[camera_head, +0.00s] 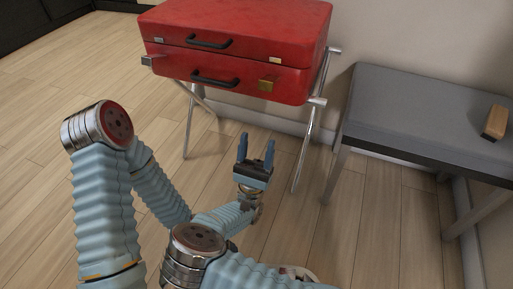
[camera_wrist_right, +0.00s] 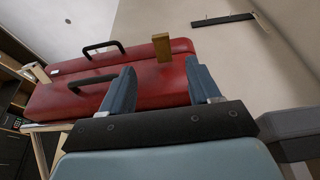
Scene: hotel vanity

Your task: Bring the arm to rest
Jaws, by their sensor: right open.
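My right gripper (camera_head: 256,143) is open and empty, its two blue fingers pointing away from me in the head view. It hangs in front of and below the red suitcases (camera_head: 235,45), apart from them. In the right wrist view the open fingers (camera_wrist_right: 160,72) show with the red suitcases (camera_wrist_right: 135,75) beyond, and nothing is between the fingers. My right arm (camera_head: 225,217) reaches forward from the bottom of the head view. My left arm (camera_head: 103,195) is bent at the left; its gripper is not in view.
The suitcases rest on a folding metal stand (camera_head: 306,140). A grey-topped bench (camera_head: 405,105) stands at the right, with a small wooden block or brush (camera_head: 495,122) on it. Wooden floor (camera_head: 60,95) is clear at the left. A wall is behind.

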